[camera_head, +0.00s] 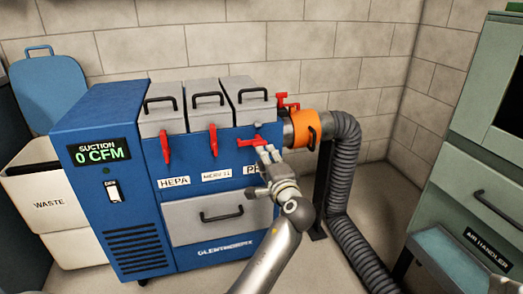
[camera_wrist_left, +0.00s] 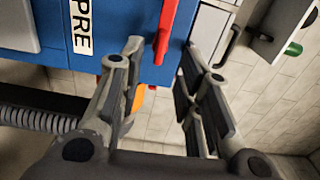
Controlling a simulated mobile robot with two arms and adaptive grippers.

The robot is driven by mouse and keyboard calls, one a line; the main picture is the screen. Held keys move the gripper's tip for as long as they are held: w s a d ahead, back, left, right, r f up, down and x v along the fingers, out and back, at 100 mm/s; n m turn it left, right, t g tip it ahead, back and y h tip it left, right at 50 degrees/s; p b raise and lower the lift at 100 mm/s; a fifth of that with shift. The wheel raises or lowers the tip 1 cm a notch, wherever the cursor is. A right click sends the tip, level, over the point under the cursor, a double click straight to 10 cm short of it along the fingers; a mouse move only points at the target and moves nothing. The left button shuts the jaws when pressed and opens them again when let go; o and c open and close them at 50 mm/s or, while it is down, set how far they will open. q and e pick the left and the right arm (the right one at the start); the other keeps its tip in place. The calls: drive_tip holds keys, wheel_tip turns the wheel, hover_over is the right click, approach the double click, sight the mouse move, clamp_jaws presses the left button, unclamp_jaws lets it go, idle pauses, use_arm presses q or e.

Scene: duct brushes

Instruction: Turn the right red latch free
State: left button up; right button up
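The right red latch (camera_head: 252,141) is on the front of the blue suction unit (camera_head: 134,190), above the PRE label (camera_head: 251,169). It lies about horizontal, while the left red latch (camera_head: 166,147) and the middle red latch (camera_head: 213,140) hang down. My left gripper (camera_head: 268,153) is at the right latch, just below and right of it. In the left wrist view the fingers (camera_wrist_left: 163,48) are spread, with the red latch (camera_wrist_left: 165,28) showing in the gap between their tips. Contact cannot be told. My right gripper is in neither view.
Grey lids with black handles (camera_head: 206,108) top the unit. An orange collar (camera_head: 306,129) with another red clamp (camera_head: 288,103) joins a grey hose (camera_head: 346,170) right of the gripper. A green air handler (camera_head: 480,160) stands right, a waste bin (camera_head: 40,200) left.

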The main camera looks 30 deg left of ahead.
use_arm(q)
drive_tip(key=shift+v, duration=1.75)
